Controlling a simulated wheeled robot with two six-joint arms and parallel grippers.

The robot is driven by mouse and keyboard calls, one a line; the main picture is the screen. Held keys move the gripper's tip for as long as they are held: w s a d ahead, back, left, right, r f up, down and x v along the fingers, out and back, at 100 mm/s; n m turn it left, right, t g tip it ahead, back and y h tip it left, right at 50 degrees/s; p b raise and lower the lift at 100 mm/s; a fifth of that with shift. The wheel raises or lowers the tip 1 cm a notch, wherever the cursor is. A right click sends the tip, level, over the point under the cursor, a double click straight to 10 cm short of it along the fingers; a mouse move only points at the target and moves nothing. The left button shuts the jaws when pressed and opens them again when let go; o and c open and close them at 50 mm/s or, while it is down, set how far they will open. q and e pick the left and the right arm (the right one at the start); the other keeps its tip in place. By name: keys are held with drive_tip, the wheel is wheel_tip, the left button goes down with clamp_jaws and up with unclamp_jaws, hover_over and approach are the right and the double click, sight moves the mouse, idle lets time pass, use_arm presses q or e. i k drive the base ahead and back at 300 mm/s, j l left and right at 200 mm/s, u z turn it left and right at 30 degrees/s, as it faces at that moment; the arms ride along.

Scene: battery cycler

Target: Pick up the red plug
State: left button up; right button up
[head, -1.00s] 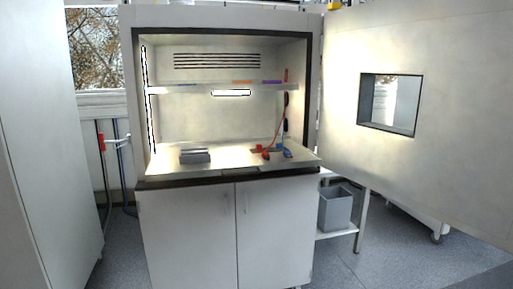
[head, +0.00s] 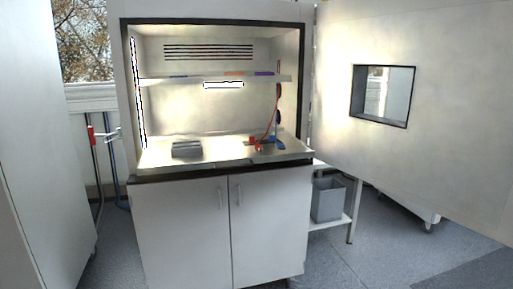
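A small red plug (head: 257,148) lies on the worktop at the right inside the open cabinet. A red cable (head: 270,124) runs up from near it along the right wall. A blue piece (head: 279,145) lies just right of it; it is too small to make out well. Neither of my grippers shows in the head view.
A grey block (head: 187,149) sits on the worktop's left; the worktop (head: 220,156) between is clear. A shelf (head: 170,81) crosses above. The open door (head: 455,120) with a window stands at right. A grey bin (head: 328,200) is on a low rack beside the cabinet.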

sight(258, 147)
drive_tip(key=i+l+u, duration=0.15)
drive_tip(key=i, duration=0.3)
drive_tip(key=i+l+u, duration=0.1)
drive_tip(key=i, duration=0.35)
